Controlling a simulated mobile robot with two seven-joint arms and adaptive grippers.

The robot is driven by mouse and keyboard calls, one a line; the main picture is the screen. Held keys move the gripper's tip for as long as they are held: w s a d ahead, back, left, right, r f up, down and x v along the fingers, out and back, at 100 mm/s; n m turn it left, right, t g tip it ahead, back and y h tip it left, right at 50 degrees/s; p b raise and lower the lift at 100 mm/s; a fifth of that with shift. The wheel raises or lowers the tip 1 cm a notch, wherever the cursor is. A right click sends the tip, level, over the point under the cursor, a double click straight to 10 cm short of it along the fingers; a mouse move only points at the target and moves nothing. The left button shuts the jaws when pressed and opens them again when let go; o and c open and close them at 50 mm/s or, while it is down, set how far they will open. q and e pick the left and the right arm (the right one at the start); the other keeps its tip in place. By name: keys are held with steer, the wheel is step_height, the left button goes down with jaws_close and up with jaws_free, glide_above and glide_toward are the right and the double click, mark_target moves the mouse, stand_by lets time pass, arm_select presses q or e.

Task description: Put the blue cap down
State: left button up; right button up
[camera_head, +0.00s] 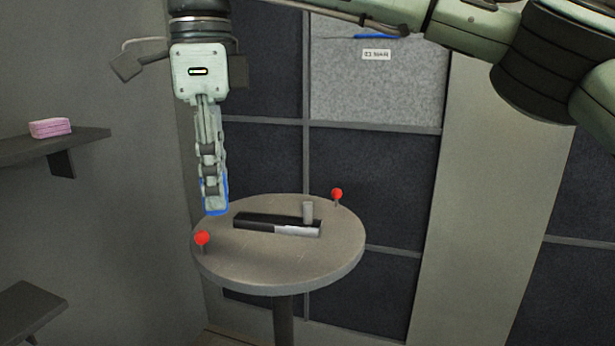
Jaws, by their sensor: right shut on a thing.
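My right gripper (214,202) points straight down over the back left edge of a small round table (270,266). It is shut on a blue thing, which I take to be the blue cap (217,213). Only its thin blue edges show around and below the fingertips; the fingers hide the rest. I cannot tell whether the cap touches the tabletop. My left gripper is not in view.
A black and light grey bar (265,225) lies across the tabletop, with a small grey cylinder (308,212) at its right end. Red balls stand at the left (202,238) and back right (337,193). The front tabletop is clear. A pink block (50,127) sits on a wall shelf (45,145).

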steer(key=d+f+n, duration=1.6)
steer(key=d+f, duration=1.2)
steer(key=d, duration=0.1)
steer(key=shift+s+d, duration=0.15)
steer(key=shift+s, duration=0.05)
